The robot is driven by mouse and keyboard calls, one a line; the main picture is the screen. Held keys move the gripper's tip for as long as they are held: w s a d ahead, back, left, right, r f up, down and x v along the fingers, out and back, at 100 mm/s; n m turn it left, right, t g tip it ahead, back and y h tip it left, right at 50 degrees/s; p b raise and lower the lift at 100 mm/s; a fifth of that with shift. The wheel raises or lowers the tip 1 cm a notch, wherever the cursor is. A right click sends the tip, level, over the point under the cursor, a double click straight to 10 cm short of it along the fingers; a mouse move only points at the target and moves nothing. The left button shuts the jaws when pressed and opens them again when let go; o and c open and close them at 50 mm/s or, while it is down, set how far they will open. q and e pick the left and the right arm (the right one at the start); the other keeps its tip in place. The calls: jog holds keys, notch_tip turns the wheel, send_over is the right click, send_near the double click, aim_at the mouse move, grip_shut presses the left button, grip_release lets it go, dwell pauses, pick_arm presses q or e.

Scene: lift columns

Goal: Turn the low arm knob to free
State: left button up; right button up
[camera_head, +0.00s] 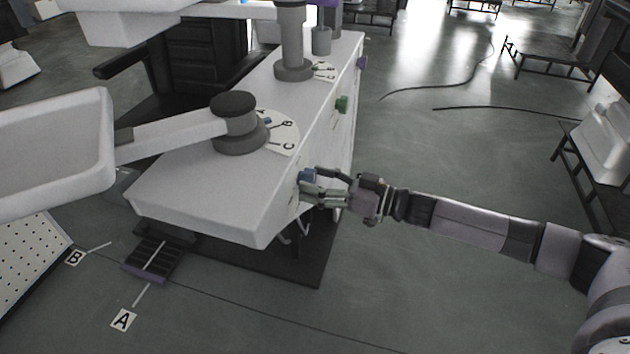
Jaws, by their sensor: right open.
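A blue knob (306,175) sits on the right side face of the white cabinet, near its front end. My right gripper (312,188) is at this knob, coming from the right, with its fingers open. I cannot tell whether the fingers touch the knob, and they hide part of it. How the knob is turned cannot be read. The low white arm (172,136) reaches left from a dark grey hub (235,122) on the cabinet top. A lettered white dial (284,130) with a small blue mark lies beside the hub. My left gripper is not in view.
A green knob (341,104) and a purple knob (362,62) sit farther back on the same cabinet (190,190). A second column (293,45) stands behind. Floor signs A (123,320) and B (75,257) lie at the left. The floor right of the cabinet is mostly clear.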

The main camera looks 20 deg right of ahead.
jog(key=shift+w+a, duration=0.25)
jog(key=shift+c, duration=0.4)
jog(key=c, duration=1.1)
